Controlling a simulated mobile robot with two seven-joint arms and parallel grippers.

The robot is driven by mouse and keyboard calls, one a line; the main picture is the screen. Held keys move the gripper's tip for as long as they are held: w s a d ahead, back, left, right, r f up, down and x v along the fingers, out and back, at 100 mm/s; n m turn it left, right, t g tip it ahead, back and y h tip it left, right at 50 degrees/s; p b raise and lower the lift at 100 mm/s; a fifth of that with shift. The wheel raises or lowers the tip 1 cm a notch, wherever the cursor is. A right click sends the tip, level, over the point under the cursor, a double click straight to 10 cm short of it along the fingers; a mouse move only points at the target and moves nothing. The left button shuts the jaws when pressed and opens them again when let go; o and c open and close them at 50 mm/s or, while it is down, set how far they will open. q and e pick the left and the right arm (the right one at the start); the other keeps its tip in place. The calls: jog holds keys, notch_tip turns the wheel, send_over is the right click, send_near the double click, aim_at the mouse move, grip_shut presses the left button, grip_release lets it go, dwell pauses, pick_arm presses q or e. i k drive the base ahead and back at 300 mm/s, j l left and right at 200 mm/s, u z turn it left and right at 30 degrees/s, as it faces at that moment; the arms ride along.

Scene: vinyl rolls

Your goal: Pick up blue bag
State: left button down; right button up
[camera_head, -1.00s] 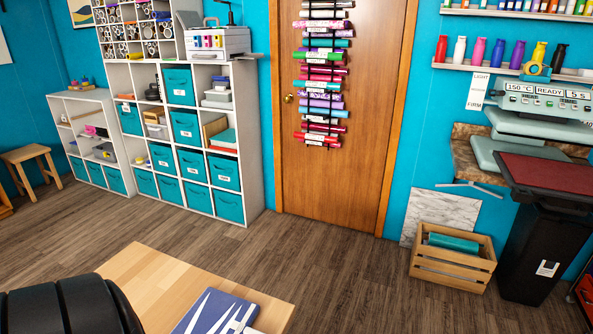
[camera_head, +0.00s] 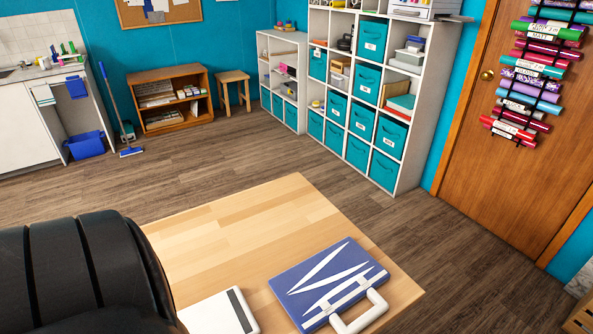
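A blue bag (camera_head: 318,277) with white stripes and a white handle (camera_head: 361,311) lies flat on the wooden table (camera_head: 237,216), near its right corner. The handle points toward the lower right of the head view. Neither of my grippers shows in this view. A dark, ribbed, rounded shape fills the lower left and hides part of the table.
A white flat item (camera_head: 219,313) lies on the table left of the bag. Beyond the table is open wood floor (camera_head: 215,172). White shelves with teal bins (camera_head: 362,120) stand behind, with a wooden door (camera_head: 522,130) at right. A blue bucket (camera_head: 86,145) and a mop (camera_head: 117,110) stand at far left.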

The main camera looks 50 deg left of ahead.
aim_at(314, 291)
jog(key=j+u, duration=0.1)
jog(key=u, duration=1.05)
